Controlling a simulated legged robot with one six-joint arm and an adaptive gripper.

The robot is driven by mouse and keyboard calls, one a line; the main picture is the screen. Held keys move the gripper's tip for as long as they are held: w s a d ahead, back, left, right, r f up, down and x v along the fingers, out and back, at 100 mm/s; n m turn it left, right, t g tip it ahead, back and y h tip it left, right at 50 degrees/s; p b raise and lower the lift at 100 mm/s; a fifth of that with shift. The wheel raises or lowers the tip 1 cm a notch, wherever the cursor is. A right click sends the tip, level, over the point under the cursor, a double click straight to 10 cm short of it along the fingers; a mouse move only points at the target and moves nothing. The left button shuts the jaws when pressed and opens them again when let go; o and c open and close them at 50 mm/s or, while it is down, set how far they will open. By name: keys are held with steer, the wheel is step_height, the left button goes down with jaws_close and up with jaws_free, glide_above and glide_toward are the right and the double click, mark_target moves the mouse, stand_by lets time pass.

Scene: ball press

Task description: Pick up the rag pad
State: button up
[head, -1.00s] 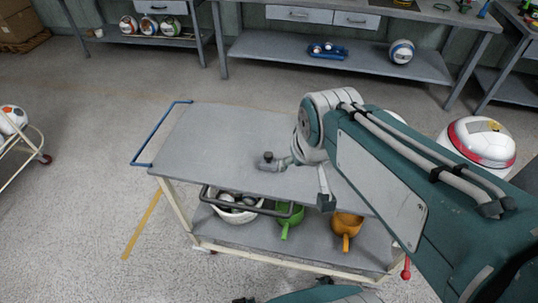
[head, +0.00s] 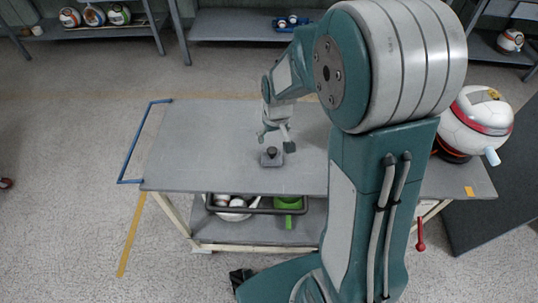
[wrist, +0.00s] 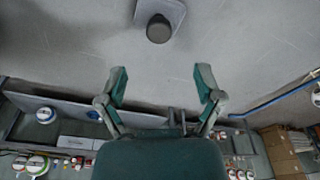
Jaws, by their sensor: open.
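The rag pad (head: 272,160) is a small grey square plate with a dark round knob on top. It lies flat on the grey top of the cart (head: 200,140), near the middle of the front part. It also shows at the top of the wrist view (wrist: 174,11), partly cut off, with its knob towards my gripper. My gripper (head: 276,141) is open and empty, above and just behind the pad in the head view. In the wrist view, its two green fingers (wrist: 159,70) are spread apart, and the pad lies beyond them, untouched.
A large white ball with a red band (head: 478,120) is at the cart's right. A blue handle (head: 141,140) edges the cart's left. The cart top's left side is clear.

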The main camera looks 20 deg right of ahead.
mark_target(272, 150)
steer(key=f, duration=0.2)
steer(key=shift+w+d+f, duration=0.2)
steer(key=shift+d+f, duration=0.15)
steer(key=shift+f, duration=0.05)
steer(key=f, duration=0.2)
steer(key=a+f, duration=0.1)
steer(key=f, duration=0.2)
steer(key=shift+w+a, duration=0.1)
steer(key=shift+w, duration=0.1)
steer(key=shift+f, duration=0.35)
steer(key=shift+d, duration=0.35)
steer(key=c, duration=0.5)
steer(key=shift+a, duration=0.15)
jaws_close()
